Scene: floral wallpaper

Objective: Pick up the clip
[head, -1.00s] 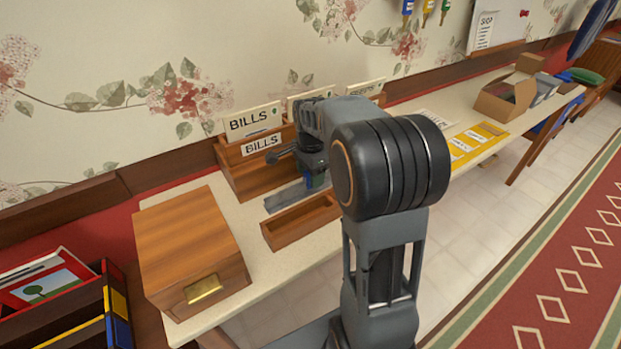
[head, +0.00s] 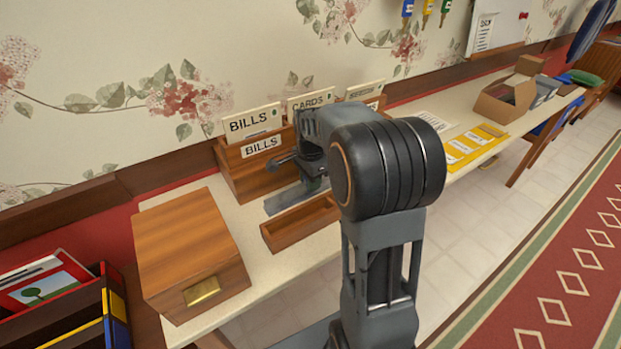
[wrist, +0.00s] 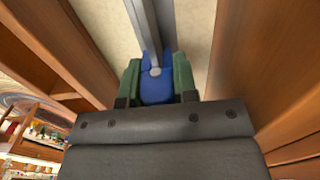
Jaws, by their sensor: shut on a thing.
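The blue clip (wrist: 155,88) is between the two green fingers of my gripper (wrist: 157,75) in the wrist view. The fingers are shut on it, one on each side. In the head view my gripper (head: 312,180) is low over the desk, between the wooden file organizer and a small open wooden tray. The clip cannot be made out there, hidden by my arm. A grey strip (wrist: 143,22) lies just beyond the clip in the wrist view; I cannot tell if they touch.
The wooden file organizer (head: 232,178) with BILLS and CARDS labels stands behind, against the wall. The small wooden tray (head: 283,241) is in front. A wooden box (head: 188,240) sits left. Yellow envelopes (head: 470,147) and a cardboard box (head: 497,112) are farther right.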

